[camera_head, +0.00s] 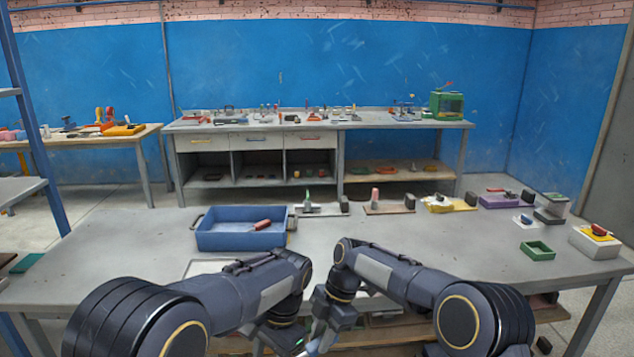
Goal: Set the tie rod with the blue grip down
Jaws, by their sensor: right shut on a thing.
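My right gripper (320,335) is low at the bottom centre, in front of the table's near edge. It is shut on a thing. A small light-blue piece (313,348) shows at its tip and is probably the blue grip of the tie rod; the rest of the rod is cut off or hidden. My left gripper (284,338) is beside it at the bottom edge, mostly hidden by its own arm, and its fingers cannot be made out. The grey table (420,245) spreads in front of me.
A blue tray (215,242) on the table's left holds a red-handled piece (262,225). Several small stands line the back edge, one with a pink grip (375,195). A green box (537,250) and a red-button box (595,243) are at right. The table's right middle is clear.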

